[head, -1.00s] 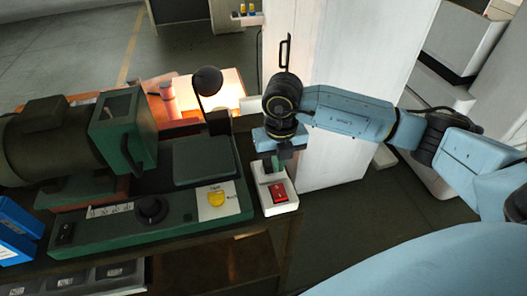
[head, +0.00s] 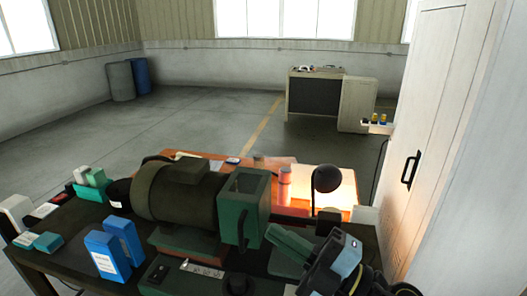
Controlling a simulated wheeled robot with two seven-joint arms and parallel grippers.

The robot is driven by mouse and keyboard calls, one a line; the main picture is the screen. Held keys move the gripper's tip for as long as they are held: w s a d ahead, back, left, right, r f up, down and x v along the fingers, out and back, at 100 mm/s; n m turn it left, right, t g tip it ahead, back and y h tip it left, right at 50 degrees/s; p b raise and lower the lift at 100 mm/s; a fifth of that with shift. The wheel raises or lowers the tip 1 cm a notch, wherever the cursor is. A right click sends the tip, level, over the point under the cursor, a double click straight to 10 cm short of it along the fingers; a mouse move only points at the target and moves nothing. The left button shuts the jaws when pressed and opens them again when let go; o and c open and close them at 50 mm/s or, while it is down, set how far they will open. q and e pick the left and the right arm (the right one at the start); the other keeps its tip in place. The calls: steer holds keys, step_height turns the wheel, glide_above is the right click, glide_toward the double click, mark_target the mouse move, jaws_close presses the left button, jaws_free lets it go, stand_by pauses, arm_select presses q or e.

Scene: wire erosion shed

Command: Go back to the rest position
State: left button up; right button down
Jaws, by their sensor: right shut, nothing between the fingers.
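My right gripper (head: 275,233) shows at the lower right of the head view. Its green fingers are shut with nothing between them. They point up and left over the right part of the green machine (head: 245,208), near the black lamp (head: 327,179). I cannot tell whether they touch anything. The dark wrist and pale blue arm part lie behind the fingers, at the bottom edge. My left gripper is out of view.
The dark workbench (head: 75,262) holds the machine, blue boxes (head: 106,256) and smaller cartons. A tall pale cabinet (head: 432,130) stands close on the right. Open floor (head: 200,115) lies beyond, with a desk (head: 315,93) and barrels (head: 121,82) further back.

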steer(key=w+d+f+m+t+h, duration=0.2)
steer(key=d+f+m+t+h, duration=0.2)
steer(key=d+m+h, duration=0.5)
steer(key=w+d+f+m+t+h, duration=0.1)
steer(key=d+f+m+t+h, duration=0.35)
steer(key=m+h, duration=0.6)
steer(key=s+d+f+m+g, duration=0.45)
steer(key=f+g, duration=0.25)
steer(key=f, duration=0.2)
steer(key=s+f+g, duration=0.4)
steer(key=s, duration=0.4)
steer(key=s+f+g, duration=0.4)
steer(key=s+f, duration=0.1)
steer(key=s, duration=0.2)
steer(key=s+f+g+b, duration=0.25)
steer(key=f+b, duration=0.55)
steer(key=f, duration=2.5)
steer(key=s+d+f+b, duration=0.2)
steer(key=s+f+b, duration=0.1)
steer(key=s+f, duration=0.5)
steer(key=s+d+f+b, duration=0.1)
steer(key=s+f+b, duration=0.2)
steer(key=s+f, duration=0.6)
step_height(320, 180, down, 4)
steer(key=shift+d+f+y+b, duration=0.15)
steer(key=shift+d+y+b, duration=0.15)
steer(key=shift+d+y, duration=0.05)
